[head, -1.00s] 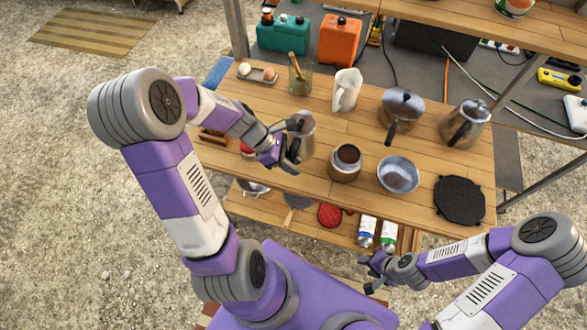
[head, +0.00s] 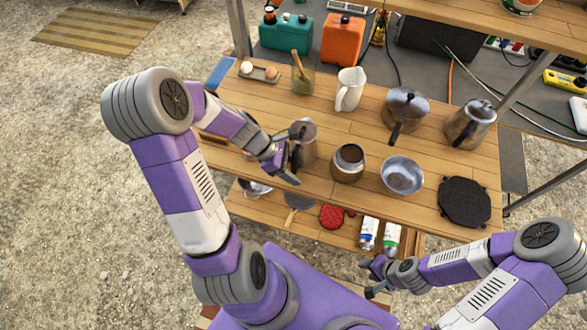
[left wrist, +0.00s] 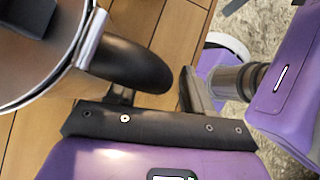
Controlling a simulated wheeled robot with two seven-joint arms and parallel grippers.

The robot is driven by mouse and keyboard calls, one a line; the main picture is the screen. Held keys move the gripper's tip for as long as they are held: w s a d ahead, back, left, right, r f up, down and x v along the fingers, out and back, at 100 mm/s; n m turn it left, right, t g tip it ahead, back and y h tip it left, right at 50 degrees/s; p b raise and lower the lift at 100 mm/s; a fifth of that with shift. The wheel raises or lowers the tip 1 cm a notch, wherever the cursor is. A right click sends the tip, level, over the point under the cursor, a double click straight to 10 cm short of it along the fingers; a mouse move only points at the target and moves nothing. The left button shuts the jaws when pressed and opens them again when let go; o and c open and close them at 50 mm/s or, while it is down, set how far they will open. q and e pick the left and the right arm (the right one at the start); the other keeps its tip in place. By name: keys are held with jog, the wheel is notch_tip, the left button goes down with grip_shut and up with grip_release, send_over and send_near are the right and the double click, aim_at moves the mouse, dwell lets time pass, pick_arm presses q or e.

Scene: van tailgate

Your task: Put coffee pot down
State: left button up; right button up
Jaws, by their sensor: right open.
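The metal coffee pot (head: 308,150) stands upright on the wooden worktop in the head view, left of the moka base. In the left wrist view its rim and side (left wrist: 50,85) fill the left edge. Its black handle (left wrist: 135,65) points toward my left gripper. My left gripper (head: 287,162) is beside the pot on its handle side. Its jaws are open, with a gap between the handle and the finger on the right of the wrist view (left wrist: 195,90); the other finger is largely hidden by the handle. My right gripper (head: 372,275) is open and empty, below the worktop's front edge.
A dark-filled metal pot base (head: 347,163) and a steel bowl (head: 402,174) stand to the right. A black trivet (head: 465,202) lies far right.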

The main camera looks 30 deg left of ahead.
pick_arm(q)
jog(key=shift+a+r, duration=0.1)
jog(key=shift+r, duration=0.1)
jog(key=p+v, duration=0.4)
jog(key=v, duration=0.7)
jog(key=shift+s+a+r, duration=0.2)
jog(key=shift+a+r, duration=0.05)
